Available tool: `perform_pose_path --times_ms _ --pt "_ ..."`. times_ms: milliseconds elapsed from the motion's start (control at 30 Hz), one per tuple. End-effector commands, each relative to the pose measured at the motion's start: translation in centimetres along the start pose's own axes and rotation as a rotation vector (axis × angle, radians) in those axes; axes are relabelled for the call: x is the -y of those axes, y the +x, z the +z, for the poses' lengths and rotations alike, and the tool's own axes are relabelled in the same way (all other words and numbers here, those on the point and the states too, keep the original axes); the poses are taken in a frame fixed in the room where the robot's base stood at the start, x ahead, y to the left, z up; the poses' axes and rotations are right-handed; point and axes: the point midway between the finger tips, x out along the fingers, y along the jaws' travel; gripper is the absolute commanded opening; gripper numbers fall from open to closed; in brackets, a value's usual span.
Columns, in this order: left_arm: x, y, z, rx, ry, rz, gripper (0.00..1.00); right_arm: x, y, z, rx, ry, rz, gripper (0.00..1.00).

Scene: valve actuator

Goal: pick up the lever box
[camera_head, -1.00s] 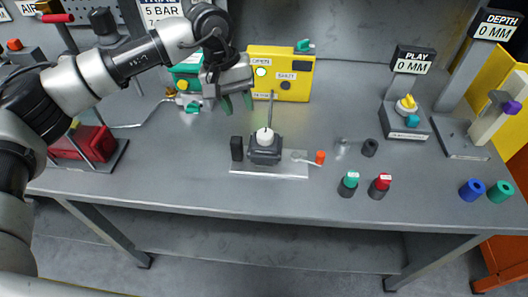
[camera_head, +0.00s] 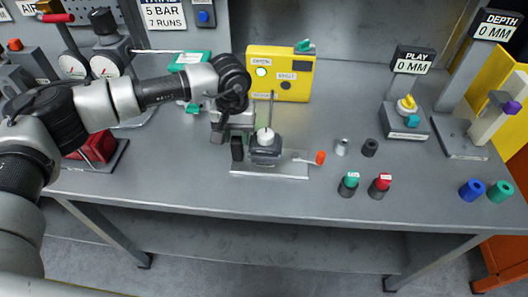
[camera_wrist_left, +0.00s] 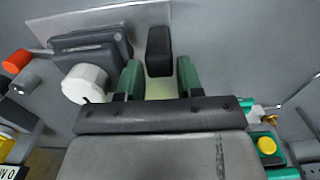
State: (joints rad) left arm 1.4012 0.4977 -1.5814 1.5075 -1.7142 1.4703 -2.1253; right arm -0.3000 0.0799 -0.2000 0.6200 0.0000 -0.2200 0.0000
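Several box-like things could be the lever box; no label settles which. A small black upright block (camera_head: 237,148) stands at the left end of a metal plate (camera_head: 268,170). Beside it is a dark grey box (camera_head: 264,154) with a white hub and a thin upright rod. My left gripper (camera_head: 230,128) is just behind the black block. In the left wrist view, its green fingers (camera_wrist_left: 160,72) are open, one on each side of the black block (camera_wrist_left: 159,45), with visible gaps. The grey box (camera_wrist_left: 92,48) is left of the fingers. My right gripper is not in view.
A yellow box (camera_head: 285,75) with a teal lever on top stands behind. An orange-tipped lever (camera_head: 319,158) lies at the plate's right. Grey cylinders and green and red capped pieces (camera_head: 348,184) stand further right. The table front is clear.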

Motion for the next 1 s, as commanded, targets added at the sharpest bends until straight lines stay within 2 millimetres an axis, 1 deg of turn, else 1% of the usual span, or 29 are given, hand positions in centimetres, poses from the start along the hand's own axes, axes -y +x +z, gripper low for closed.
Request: perform_pose_path --times_ms 33,133,200,367,467,600,933,1000 --pt "0.0 0.9 0.1 0.003 0.001 -0.002 0.36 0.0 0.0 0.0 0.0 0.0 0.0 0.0" --pt "0.0 2.1 0.0 0.002 0.0 0.0 0.36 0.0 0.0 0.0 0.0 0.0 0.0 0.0" --pt "0.0 2.4 0.0 0.001 0.0 0.0 0.36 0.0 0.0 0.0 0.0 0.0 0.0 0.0" --pt "0.0 2.4 0.0 0.0 0.001 0.0 0.36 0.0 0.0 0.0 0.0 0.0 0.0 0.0" --pt "0.0 2.4 0.0 0.0 0.0 0.0 0.22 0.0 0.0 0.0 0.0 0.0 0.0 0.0" --pt "0.0 2.4 0.0 0.0 0.0 0.0 0.01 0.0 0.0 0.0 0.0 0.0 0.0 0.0" --pt "-0.1 2.2 -0.1 -0.002 0.0 0.002 0.0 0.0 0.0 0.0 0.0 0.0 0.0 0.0" --pt "-0.1 1.9 -0.1 -0.003 0.0 0.002 0.0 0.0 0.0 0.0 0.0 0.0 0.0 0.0"
